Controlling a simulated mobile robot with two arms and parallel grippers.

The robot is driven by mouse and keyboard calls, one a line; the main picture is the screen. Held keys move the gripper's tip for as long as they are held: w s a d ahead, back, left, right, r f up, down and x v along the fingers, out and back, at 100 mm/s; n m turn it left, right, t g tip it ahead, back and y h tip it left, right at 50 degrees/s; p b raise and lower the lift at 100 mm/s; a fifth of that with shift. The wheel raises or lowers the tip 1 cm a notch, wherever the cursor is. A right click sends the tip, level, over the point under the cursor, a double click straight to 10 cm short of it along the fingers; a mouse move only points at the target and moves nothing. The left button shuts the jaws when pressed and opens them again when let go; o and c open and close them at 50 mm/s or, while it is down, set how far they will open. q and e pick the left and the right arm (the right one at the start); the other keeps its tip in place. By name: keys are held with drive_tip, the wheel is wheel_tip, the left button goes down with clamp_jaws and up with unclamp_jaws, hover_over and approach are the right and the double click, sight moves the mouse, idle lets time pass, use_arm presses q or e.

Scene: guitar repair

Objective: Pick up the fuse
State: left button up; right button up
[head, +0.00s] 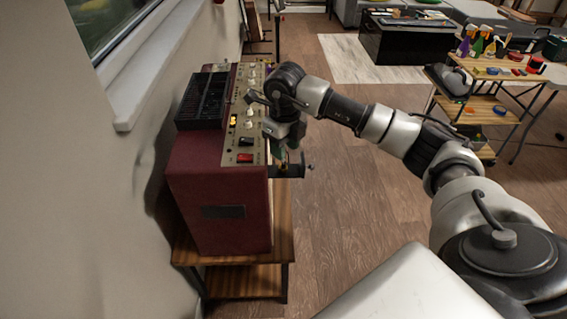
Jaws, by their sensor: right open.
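I cannot make out the fuse clearly; a small amber-green spot between the jaws of my right gripper (287,168) is too small to identify. My right gripper is open and points down beside the front panel of a dark red amplifier (218,190), at its near right corner. The panel (246,120) carries knobs, small yellow lights and a red switch (245,158). I cannot tell whether the gripper touches the amplifier. My left gripper is out of view.
The amplifier stands on a wooden stand (245,282) against the left wall, with a black finned unit (203,97) on top. A wooden shelf cart (484,103) with tools and a black chest (405,42) stand at the back right. Floor right of the stand is free.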

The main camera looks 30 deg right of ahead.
sight(283, 165)
drive_tip(key=f, duration=0.3)
drive_tip(key=f+p, duration=0.1)
drive_tip(key=shift+w+f, duration=0.2)
drive_tip(key=shift+w, duration=0.05)
drive_tip(key=shift+c, duration=0.3)
clamp_jaws()
